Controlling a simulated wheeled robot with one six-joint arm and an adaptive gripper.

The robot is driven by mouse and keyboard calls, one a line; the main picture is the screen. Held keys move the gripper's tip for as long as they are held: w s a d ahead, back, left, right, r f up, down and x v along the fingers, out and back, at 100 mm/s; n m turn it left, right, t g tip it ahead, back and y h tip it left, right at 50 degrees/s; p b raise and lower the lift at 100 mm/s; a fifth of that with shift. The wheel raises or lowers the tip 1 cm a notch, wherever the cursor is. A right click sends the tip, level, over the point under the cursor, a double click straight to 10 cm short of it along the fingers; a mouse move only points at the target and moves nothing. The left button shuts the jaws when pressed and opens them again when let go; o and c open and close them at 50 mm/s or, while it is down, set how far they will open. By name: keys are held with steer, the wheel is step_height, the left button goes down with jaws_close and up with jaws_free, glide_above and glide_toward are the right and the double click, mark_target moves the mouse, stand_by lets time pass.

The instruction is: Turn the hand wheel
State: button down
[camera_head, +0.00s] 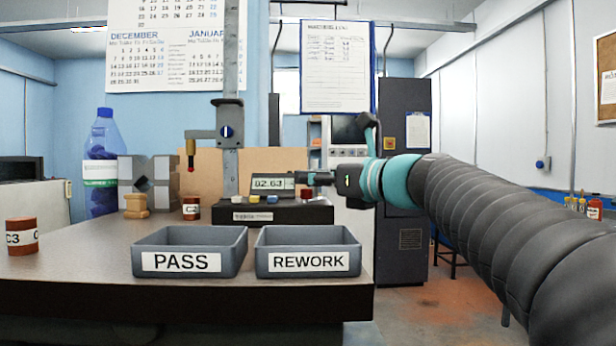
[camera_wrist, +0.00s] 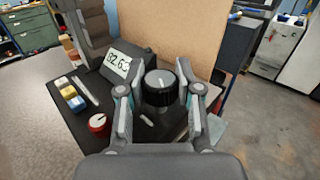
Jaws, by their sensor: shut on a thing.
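The hand wheel (camera_wrist: 160,86) is a black ridged knob with a grey cap and a pale pointer line, in the middle of the wrist view. My gripper (camera_wrist: 160,98) has one finger on each side of the wheel, shut on its rim. In the head view my gripper (camera_head: 318,178) reaches in from the right to the gauge's right side, and the wheel is largely hidden there. The digital display (camera_head: 272,184) beside it reads about 82.63; it also shows in the wrist view (camera_wrist: 118,62).
The gauge's column (camera_head: 231,160) rises left of the display. Blue, yellow and white buttons and a red knob (camera_wrist: 98,123) lie close to my left finger. The PASS tray (camera_head: 190,238) and REWORK tray (camera_head: 308,238) stand in front. Brown labelled cylinders (camera_head: 22,238) and a bottle (camera_head: 102,150) stand left.

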steer(key=shift+m+t+h, duration=0.6)
steer(key=shift+h, duration=0.2)
steer(key=c, duration=0.7)
jaws_free()
steer(key=shift+d, duration=0.1)
steer(key=shift+c, duration=0.2)
steer(key=v, duration=1.2)
